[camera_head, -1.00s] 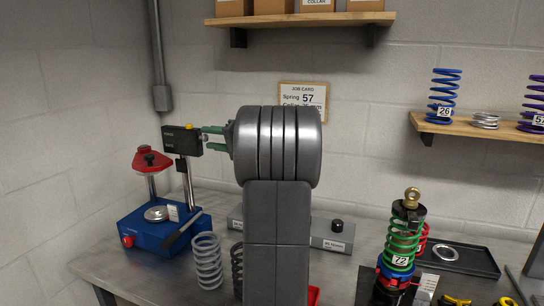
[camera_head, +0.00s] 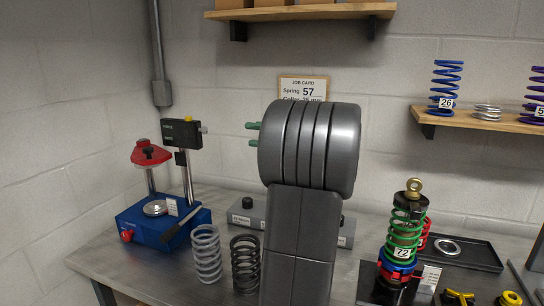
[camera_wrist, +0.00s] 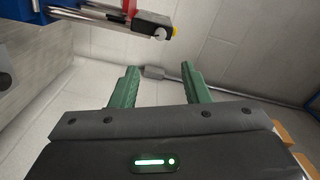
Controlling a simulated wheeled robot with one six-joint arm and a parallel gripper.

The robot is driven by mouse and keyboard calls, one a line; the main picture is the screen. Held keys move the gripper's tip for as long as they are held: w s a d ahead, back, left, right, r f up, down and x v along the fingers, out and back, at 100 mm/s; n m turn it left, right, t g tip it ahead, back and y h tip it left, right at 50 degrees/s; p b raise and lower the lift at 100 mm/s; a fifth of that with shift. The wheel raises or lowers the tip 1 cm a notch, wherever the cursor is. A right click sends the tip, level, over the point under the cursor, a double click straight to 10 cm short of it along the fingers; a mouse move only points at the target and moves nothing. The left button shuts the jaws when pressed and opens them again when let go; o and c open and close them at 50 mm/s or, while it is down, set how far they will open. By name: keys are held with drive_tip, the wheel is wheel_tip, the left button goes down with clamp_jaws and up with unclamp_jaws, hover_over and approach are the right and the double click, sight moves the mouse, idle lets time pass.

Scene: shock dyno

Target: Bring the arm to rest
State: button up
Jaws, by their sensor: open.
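My arm stands upright in the middle of the head view, its large grey joint covering part of the bench and wall. My gripper (camera_head: 253,134) points left, with its two green fingers apart just left of that joint. In the wrist view my gripper (camera_wrist: 160,88) is open and nothing is between the fingers. The blue tester with a red top (camera_head: 165,227) stands on the bench to the left. Its black gauge box (camera_head: 181,133) is left of the fingers, with a clear gap between them. The gauge box also shows in the wrist view (camera_wrist: 135,18).
Two coil springs, light grey (camera_head: 207,254) and dark (camera_head: 245,264), stand on the bench (camera_head: 100,262) left of my arm. A shock with a green spring (camera_head: 405,235) stands at right, before a black tray (camera_head: 470,252). Shelves (camera_head: 480,119) hold springs and boxes.

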drive_tip(key=w+a+n, duration=0.1)
drive_tip(key=a, duration=0.3)
drive_tip(key=w+a+n, duration=0.1)
drive_tip(key=w+a, duration=0.1)
drive_tip(key=a, duration=0.2)
drive_tip(key=w+a+n+p, duration=0.1)
drive_tip(key=a, duration=0.4)
drive_tip(key=shift+w, duration=0.35)
drive_tip(key=n, duration=0.4)
drive_tip(key=shift+r, duration=0.1)
drive_tip(key=n, duration=0.3)
drive_tip(key=shift+r, duration=0.1)
drive_tip(key=n+p, duration=0.2)
drive_tip(key=n, duration=0.1)
drive_tip(key=shift+s+n, duration=0.1)
drive_tip(key=shift+n, duration=0.3)
drive_tip(key=b, duration=0.1)
approach(206, 129)
drive_tip(key=x, duration=0.2)
drive_tip(key=shift+a, duration=0.25)
drive_tip(key=shift+a, duration=0.1)
